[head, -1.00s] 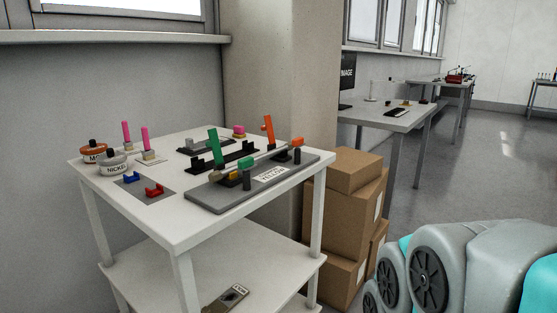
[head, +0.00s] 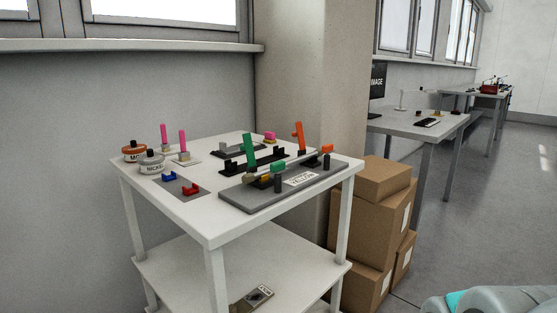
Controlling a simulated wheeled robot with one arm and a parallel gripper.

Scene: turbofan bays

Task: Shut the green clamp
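The green clamp (head: 249,148) stands on a grey plate on the white table. Its long green handle points up, leaning slightly left, so the clamp looks open. A smaller green block (head: 278,167) sits beside it on a dark post. An orange clamp (head: 299,138) stands to its right with its handle also raised. A pale bar lies across the fixture between them; its exact seating is too small to tell. My gripper is not in view; only part of my arm shows at the bottom right corner.
The white table (head: 210,226) also holds two labelled round pots (head: 151,162), pink-handled pieces (head: 183,142) and small blue and red holders (head: 191,190). Cardboard boxes (head: 373,225) are stacked against its right side. Open floor (head: 480,210) lies to the right. A wall is behind.

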